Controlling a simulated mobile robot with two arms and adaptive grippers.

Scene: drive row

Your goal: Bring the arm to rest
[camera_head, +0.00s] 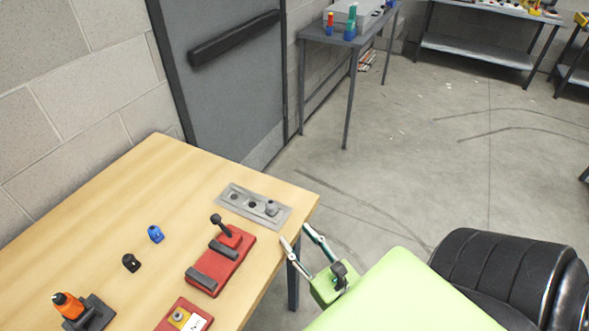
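My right gripper (298,236) is just off the right edge of the wooden table (110,210). Its two thin fingers stand apart with nothing between them, and they point up and left toward the table. My green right arm runs from it to the bottom edge of the view. Whether the fingers touch the table edge is hard to tell. My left gripper is not in view.
On the table are a grey plate with holes (232,203), a red fixture with a black lever (226,262), a blue block (155,233), a black block (131,262) and an orange tool (68,304). A grey bench (318,31) stands behind. Concrete floor (420,150) is open.

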